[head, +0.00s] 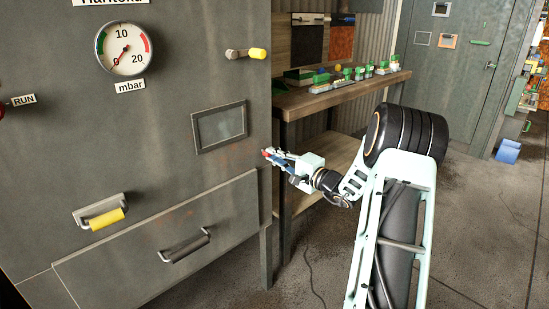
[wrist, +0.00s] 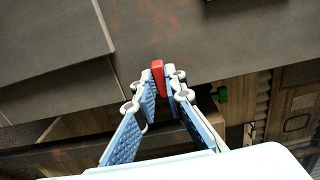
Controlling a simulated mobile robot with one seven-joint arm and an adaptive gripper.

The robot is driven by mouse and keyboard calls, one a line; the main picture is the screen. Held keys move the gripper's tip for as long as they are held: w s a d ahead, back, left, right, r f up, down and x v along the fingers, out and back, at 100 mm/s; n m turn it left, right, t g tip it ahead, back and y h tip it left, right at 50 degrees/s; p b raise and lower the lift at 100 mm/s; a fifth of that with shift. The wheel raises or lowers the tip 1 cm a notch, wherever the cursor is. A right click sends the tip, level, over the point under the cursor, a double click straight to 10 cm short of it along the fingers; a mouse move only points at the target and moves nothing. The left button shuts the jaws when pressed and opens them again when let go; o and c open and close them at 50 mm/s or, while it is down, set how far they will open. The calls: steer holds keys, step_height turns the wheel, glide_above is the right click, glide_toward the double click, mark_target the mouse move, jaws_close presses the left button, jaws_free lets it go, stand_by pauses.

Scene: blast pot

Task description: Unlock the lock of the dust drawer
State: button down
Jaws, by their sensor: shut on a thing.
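The large drawer front (head: 140,248) with a dark bar handle (head: 185,246) is low on the grey cabinet. A metal latch with a yellow grip (head: 106,217) sits just above its upper left corner; it may be the drawer's lock. My gripper (head: 268,155) is at the cabinet's right edge, well to the right of the latch and apart from it. In the wrist view my gripper (wrist: 158,88) is shut on a small red piece (wrist: 157,76) between its fingertips. I cannot tell whether the red piece is loose or fixed to the cabinet.
The cabinet carries a framed panel (head: 220,127), a pressure gauge (head: 123,48) and another yellow-tipped handle (head: 257,54). A wooden workbench (head: 335,96) with green items stands behind my gripper. Open floor (head: 465,225) lies to the right.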

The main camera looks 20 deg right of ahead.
steer(key=c, duration=2)
jaws_free()
steer(key=v, duration=1.2)
